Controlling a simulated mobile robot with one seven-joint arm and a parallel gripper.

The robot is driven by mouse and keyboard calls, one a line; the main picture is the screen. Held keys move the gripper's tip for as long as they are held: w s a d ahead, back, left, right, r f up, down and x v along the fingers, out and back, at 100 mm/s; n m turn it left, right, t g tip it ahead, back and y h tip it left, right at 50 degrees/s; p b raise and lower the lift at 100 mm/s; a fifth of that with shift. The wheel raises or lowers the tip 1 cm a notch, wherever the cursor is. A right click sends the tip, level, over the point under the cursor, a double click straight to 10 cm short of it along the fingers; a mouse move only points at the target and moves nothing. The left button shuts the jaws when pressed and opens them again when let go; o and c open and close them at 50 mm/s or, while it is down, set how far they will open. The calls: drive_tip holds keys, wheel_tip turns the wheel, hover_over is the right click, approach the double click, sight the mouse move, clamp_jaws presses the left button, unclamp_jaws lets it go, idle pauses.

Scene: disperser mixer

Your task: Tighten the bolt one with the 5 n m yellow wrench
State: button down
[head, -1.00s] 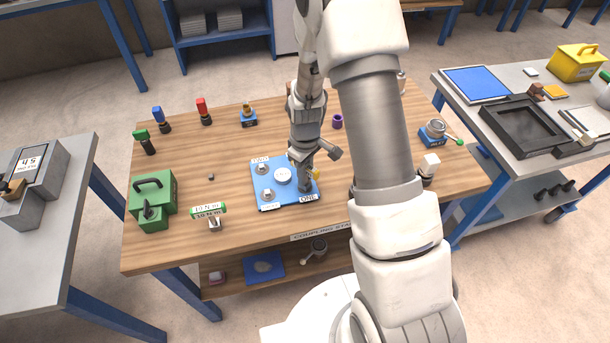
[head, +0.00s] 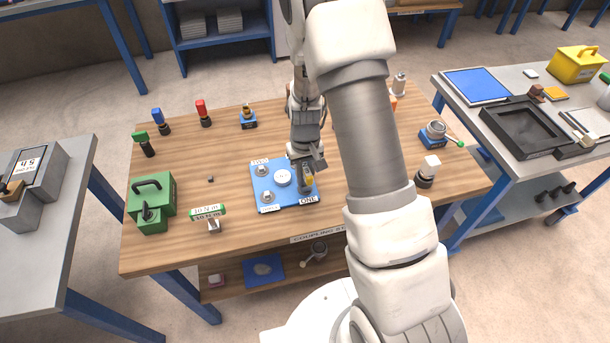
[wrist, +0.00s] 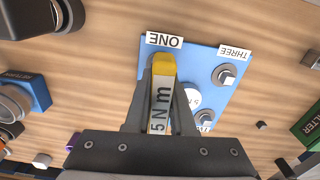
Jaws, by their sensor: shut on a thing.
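My gripper (wrist: 162,92) is shut on the yellow wrench (wrist: 164,65), whose white label reads 5 N m. The ONE tag (wrist: 165,41) lies just beyond the wrench in the wrist view. Bolt one is hidden under the wrench and gripper; I cannot tell how the wrench sits on it. Another bolt (wrist: 226,75) stands near the THREE tag (wrist: 235,52).
A green box (head: 152,200) is at the table's left. A blue-based holder (head: 436,134) and a white-topped part (head: 429,169) stand at the right.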

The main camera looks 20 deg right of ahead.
drive_tip(key=shift+s+f, duration=0.1)
drive_tip(key=m, duration=0.5)
drive_tip(key=shift+m, duration=0.4)
drive_tip(key=shift+p, duration=0.3)
drive_tip(key=m+p, duration=0.1)
drive_tip(key=m, duration=0.2)
drive_tip(key=shift+s+m, duration=0.1)
drive_tip(key=shift+m, duration=0.2)
drive_tip(key=c, duration=1.2)
unclamp_jaws()
drive_tip(key=shift+f+m, duration=0.1)
drive_tip(key=shift+m, duration=0.3)
drive_tip(key=o, duration=0.5)
